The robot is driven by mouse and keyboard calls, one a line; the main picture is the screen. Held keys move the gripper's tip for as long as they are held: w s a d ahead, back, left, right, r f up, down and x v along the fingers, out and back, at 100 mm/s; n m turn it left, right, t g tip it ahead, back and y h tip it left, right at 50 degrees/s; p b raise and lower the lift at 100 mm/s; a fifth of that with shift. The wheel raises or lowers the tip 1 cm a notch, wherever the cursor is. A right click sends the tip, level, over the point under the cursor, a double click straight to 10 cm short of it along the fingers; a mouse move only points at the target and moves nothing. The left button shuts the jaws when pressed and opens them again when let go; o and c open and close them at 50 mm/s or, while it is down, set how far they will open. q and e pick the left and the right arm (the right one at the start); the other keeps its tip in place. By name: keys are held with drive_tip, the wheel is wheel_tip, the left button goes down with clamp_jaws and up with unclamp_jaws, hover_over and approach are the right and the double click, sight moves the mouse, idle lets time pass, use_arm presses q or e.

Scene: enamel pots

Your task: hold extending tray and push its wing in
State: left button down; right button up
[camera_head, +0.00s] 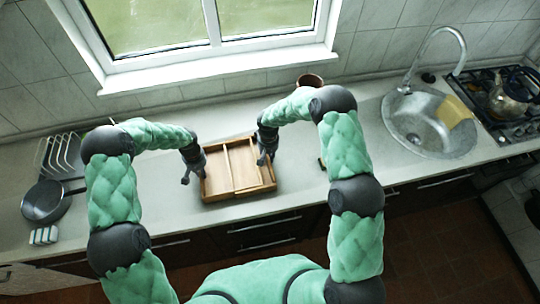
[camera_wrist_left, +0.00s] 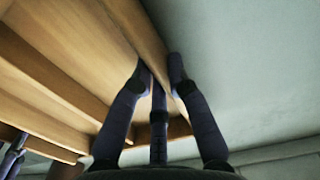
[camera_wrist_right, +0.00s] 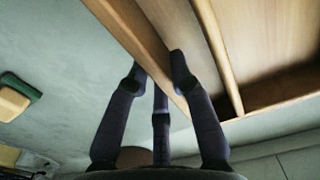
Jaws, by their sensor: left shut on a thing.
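The wooden extending tray (camera_head: 215,191) lies on the counter below the window, with long compartments and dividers. My left gripper (camera_head: 193,178) is shut on the tray's left side wall; in the left wrist view its fingers (camera_wrist_left: 160,68) stand on both sides of the wall, pressed close. My right gripper (camera_head: 265,158) is at the right side wall, towards the back. In the right wrist view its fingers (camera_wrist_right: 157,70) straddle that wall; whether they grip it is unclear. I cannot tell how far the wing stands out.
A dish rack (camera_head: 62,155) and a dark pan (camera_head: 45,202) stand at the left. A brown pot (camera_head: 310,81) is behind my right arm. The sink (camera_head: 430,125) and stove (camera_head: 500,100) are at the right. A green and yellow sponge (camera_wrist_right: 18,95) lies right of the tray.

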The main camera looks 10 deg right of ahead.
drive_tip(key=shift+o, duration=0.8)
drive_tip(key=shift+r, duration=0.15)
wheel_tip(320, 180, up, 12)
